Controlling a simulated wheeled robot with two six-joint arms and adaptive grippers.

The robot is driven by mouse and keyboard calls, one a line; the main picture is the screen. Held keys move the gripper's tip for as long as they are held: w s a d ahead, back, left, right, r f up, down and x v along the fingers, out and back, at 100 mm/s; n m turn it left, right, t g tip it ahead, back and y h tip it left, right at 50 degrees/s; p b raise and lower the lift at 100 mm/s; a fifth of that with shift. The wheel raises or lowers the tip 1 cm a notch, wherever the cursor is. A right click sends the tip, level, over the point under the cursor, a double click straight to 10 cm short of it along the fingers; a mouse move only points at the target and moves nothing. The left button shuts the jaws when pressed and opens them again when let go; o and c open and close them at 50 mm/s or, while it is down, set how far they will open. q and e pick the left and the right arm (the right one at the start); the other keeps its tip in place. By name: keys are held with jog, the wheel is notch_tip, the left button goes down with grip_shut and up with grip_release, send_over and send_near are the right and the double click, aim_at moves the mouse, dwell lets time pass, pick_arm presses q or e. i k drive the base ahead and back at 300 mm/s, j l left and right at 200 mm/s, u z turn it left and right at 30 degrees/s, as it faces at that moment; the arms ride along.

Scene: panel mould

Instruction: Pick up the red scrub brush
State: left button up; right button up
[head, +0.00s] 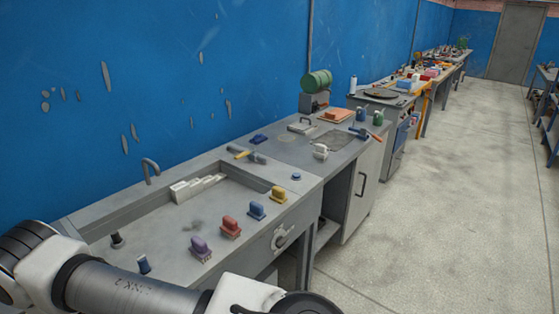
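The red scrub brush (230,227) stands on the grey workbench near its front edge, in a row of brushes. A purple brush (200,248) is to its left, and a blue brush (256,210) and a yellow brush (278,195) are to its right. Its block-shaped handle is on top with the bristle side down. Nothing touches it. My arm crosses the bottom left of the head view, in front of the bench. Neither of my grippers shows in the head view.
The grey workbench (130,240) has a recessed tray area with a white stepped block (195,187) at the back. A hammer (245,154), a white brush (320,151) and a green cylinder (316,81) are farther along. The concrete floor (430,220) to the right is open.

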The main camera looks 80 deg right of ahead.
aim_at(229, 228)
jog(key=j+z, duration=0.2)
jog(key=z, duration=0.3)
jog(key=j+z, duration=0.2)
jog(key=z, duration=0.3)
jog(key=j+z, duration=0.25)
jog(key=z, duration=0.25)
jog(key=j+z, duration=0.15)
jog(key=z, duration=0.3)
jog(key=k+j+z, duration=0.15)
jog(key=z, duration=0.35)
